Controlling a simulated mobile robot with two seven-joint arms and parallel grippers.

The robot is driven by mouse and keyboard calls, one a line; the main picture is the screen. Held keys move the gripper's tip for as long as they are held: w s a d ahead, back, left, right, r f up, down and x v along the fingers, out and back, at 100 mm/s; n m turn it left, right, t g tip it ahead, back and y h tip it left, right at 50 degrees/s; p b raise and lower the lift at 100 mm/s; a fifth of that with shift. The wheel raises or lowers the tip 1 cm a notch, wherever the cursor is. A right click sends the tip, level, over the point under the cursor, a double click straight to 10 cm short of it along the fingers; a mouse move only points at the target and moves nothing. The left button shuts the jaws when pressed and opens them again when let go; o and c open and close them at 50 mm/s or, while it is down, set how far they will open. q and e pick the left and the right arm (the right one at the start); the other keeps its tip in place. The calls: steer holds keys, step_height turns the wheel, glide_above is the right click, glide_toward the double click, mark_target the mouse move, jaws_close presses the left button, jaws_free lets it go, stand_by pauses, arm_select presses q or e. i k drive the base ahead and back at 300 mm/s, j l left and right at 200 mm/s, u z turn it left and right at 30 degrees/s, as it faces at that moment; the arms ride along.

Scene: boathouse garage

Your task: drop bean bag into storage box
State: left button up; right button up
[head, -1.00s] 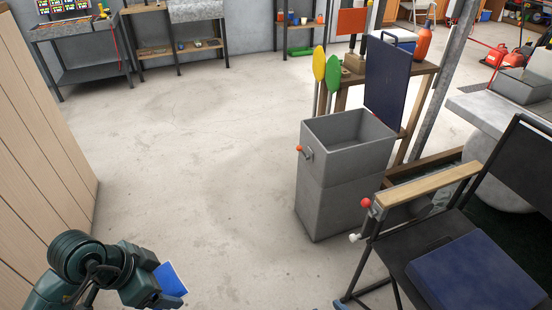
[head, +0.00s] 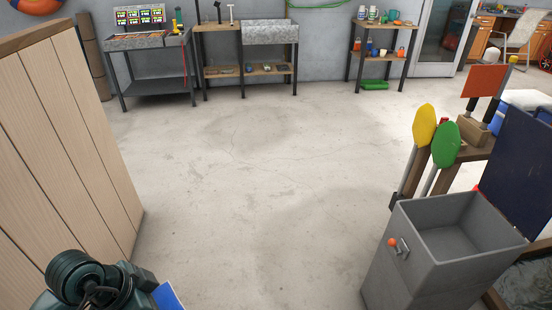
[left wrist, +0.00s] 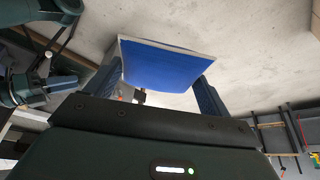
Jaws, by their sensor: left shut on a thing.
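A blue bean bag with a pale edge (left wrist: 165,62) sits between the two fingers of my left gripper (left wrist: 160,88), which is shut on it. In the head view only a corner of the bag (head: 168,297) shows at the bottom left, beside my left gripper (head: 150,299). The grey storage box (head: 425,270) stands on the floor at the lower right. Its top is open and its inside looks empty where I can see it. My left gripper is well to the left of the box. My right gripper is not clearly in view.
A dark navy panel (head: 518,165) stands upright behind the box. Yellow (head: 424,125) and green (head: 446,145) paddles stand beside it. A wooden cabinet (head: 70,150) is close on the left. Shelves and benches (head: 150,85) line the back wall. The middle floor is clear.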

mark_target(435, 255)
steer(key=i+z, duration=0.55)
steer(key=z, duration=0.2)
steer(key=i+j+z, duration=0.15)
steer(key=i+z, duration=0.35)
steer(key=z, duration=0.3)
steer(key=i+z, duration=0.15)
steer(key=z, duration=0.35)
steer(key=i+j+z, duration=0.1)
steer(key=z, duration=0.35)
steer(key=i+j+z, duration=0.1)
steer(key=z, duration=0.15)
steer(key=i+j+z, duration=0.25)
steer(key=l, duration=0.1)
